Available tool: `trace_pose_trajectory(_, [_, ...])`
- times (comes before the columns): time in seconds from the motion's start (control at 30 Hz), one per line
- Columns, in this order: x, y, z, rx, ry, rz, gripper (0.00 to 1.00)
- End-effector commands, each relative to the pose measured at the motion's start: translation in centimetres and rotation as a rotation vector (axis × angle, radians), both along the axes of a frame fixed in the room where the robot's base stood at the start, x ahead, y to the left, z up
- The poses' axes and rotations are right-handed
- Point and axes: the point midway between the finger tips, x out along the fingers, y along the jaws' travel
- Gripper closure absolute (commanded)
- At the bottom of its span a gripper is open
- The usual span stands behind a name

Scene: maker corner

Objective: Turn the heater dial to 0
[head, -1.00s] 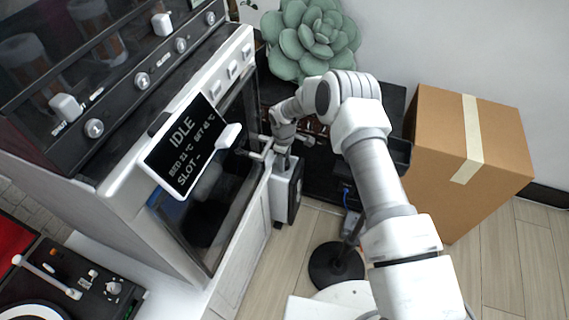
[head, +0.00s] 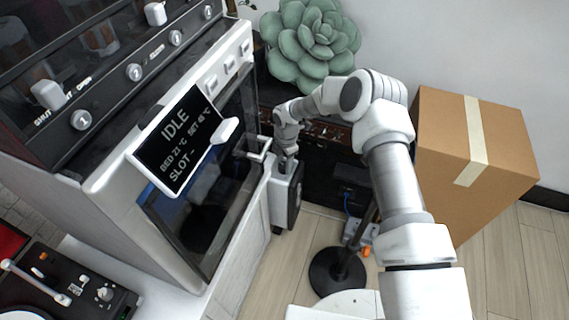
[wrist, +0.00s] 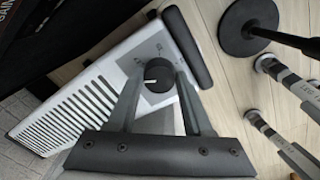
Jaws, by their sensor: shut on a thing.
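The heater (head: 283,199) is a white box with dark ends on the floor beside the white cabinet. In the wrist view the heater (wrist: 75,107) shows its slotted white top. Its round dark dial (wrist: 158,73) has a white mark on the left side, and small markings around it are too small to read. My gripper (wrist: 158,85) points down at the heater, with one finger on each side of the dial, shut on it. In the head view my gripper (head: 287,163) meets the heater's top, and the dial is hidden there.
A printer-like machine with an IDLE screen (head: 178,140) and a door handle (head: 260,149) stands close left of my gripper. A round black stand base (head: 337,271) is on the floor to the right. A cardboard box (head: 490,150) stands farther right.

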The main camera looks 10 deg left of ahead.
Motion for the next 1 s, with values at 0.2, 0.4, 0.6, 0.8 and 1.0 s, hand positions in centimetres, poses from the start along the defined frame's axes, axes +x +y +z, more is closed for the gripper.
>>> trace_pose_trajectory(0.2, [0.03, 0.13, 0.05, 0.003, -0.001, 0.188, 1.00])
trace_pose_trajectory(0.4, [0.03, 0.10, 0.04, 0.003, 0.000, 0.326, 1.00])
trace_pose_trajectory(0.6, [0.04, 0.13, 0.02, 0.002, 0.000, 0.417, 1.00])
trace_pose_trajectory(0.8, [0.05, 0.13, 0.02, 0.002, 0.000, 0.460, 1.00])
trace_pose_trajectory(1.0, [0.04, 0.14, 0.02, 0.002, 0.000, 0.472, 1.00])
